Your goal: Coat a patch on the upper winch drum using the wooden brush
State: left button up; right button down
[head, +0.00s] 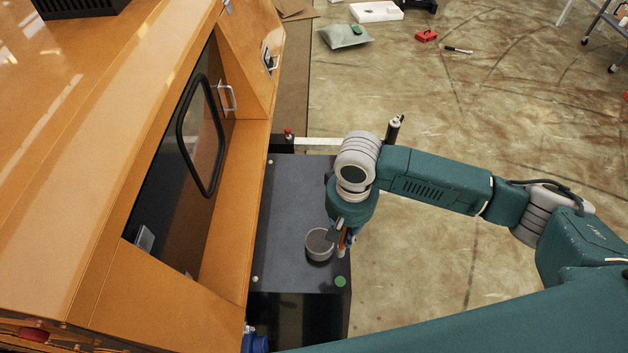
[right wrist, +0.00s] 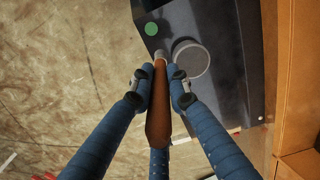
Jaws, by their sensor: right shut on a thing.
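My right gripper (head: 344,234) is shut on the wooden brush (head: 341,243), just right of a round grey pot (head: 319,245) on the dark platform. In the right wrist view, the gripper (right wrist: 160,84) has its blue fingers closed around the brown brush handle (right wrist: 159,122). The brush's pale far end points toward the platform, beside the pot (right wrist: 190,59); whether it touches anything I cannot tell. The pot's top looks flat and grey. I cannot make out the upper winch drum in either view. My left gripper is not in view.
The dark platform (head: 290,200) has a green disc (head: 340,281) near its front corner. An orange housing (head: 110,130) with a dark recess and black handle stands close on the left. Open floor lies right; a green bag (head: 345,37) and red item (head: 426,36) lie far back.

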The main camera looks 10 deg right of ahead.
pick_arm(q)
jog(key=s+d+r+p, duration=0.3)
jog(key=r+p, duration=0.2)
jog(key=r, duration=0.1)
pick_arm(e)
jog(key=w+a+r, duration=0.4)
jog(key=w, duration=0.2)
pick_arm(q)
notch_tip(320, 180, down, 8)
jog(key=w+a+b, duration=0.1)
jog(key=b, duration=0.7)
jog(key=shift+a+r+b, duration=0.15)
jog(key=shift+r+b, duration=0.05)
jog(key=shift+b, duration=0.1)
pick_arm(e)
notch_tip(320, 180, down, 7)
jog(key=shift+w+a+r+m, duration=0.15)
jog(key=shift+w+m, duration=0.25)
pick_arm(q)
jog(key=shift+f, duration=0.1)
pick_arm(e)
jog(key=shift+f, duration=0.5)
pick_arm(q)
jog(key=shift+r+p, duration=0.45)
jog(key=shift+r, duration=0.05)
pick_arm(e)
jog(key=shift+s+f, duration=0.15)
dwell(0.8)
